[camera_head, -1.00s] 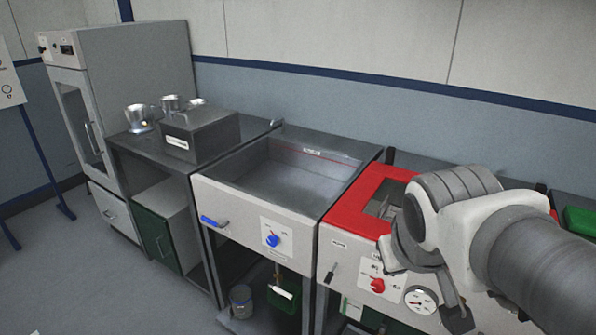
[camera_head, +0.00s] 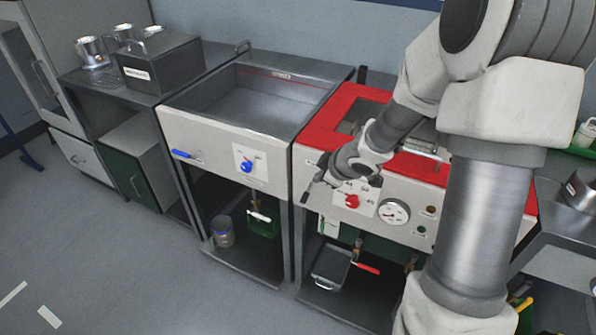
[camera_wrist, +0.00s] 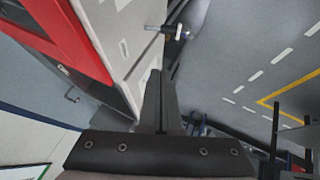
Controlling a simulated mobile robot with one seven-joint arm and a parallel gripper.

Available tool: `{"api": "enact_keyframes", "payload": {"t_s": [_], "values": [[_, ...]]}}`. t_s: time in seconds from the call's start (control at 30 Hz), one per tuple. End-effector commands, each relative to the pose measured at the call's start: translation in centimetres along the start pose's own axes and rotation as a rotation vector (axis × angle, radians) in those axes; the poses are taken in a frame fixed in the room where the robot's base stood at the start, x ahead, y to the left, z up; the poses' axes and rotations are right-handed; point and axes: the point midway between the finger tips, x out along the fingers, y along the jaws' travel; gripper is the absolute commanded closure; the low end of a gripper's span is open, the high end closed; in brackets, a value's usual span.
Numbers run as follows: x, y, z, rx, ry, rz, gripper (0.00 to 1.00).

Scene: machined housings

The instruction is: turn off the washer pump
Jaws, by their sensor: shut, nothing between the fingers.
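The washer unit has a red rim (camera_head: 319,134) and a pale front panel (camera_head: 430,195). A small dark lever (camera_head: 305,196) slants down at the panel's left end; its label is too small to read. A red knob (camera_head: 352,202) sits to its right, beside a round gauge (camera_head: 394,211). My gripper (camera_head: 319,177) is shut and empty, just above and right of the lever in the head view; whether they touch I cannot tell. In the wrist view, my shut fingers (camera_wrist: 160,98) lie near the panel, below a dark-and-silver handle (camera_wrist: 167,31) jutting out.
A sink unit (camera_head: 215,140) with a blue knob (camera_head: 247,167) and a blue handle (camera_head: 187,155) stands close on the left. The floor (camera_head: 120,270) in front is open.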

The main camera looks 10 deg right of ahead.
Motion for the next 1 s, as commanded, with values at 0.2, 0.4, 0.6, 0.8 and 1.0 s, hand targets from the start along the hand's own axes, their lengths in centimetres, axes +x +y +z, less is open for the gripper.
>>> {"api": "enact_keyframes", "payload": {"t_s": [0.2,0.4,0.6,0.8,1.0], "values": [[1.8,-1.1,0.0,-0.02,0.043,-0.044,1.0],[4.8,-1.5,0.1,-0.021,0.043,-0.046,1.0],[9.3,-1.7,-0.1,-0.021,0.043,-0.045,1.0],[12.6,-1.7,0.6,-0.019,0.04,-0.043,1.0],[14.0,-1.6,2.0,-0.019,0.041,-0.043,1.0]]}}
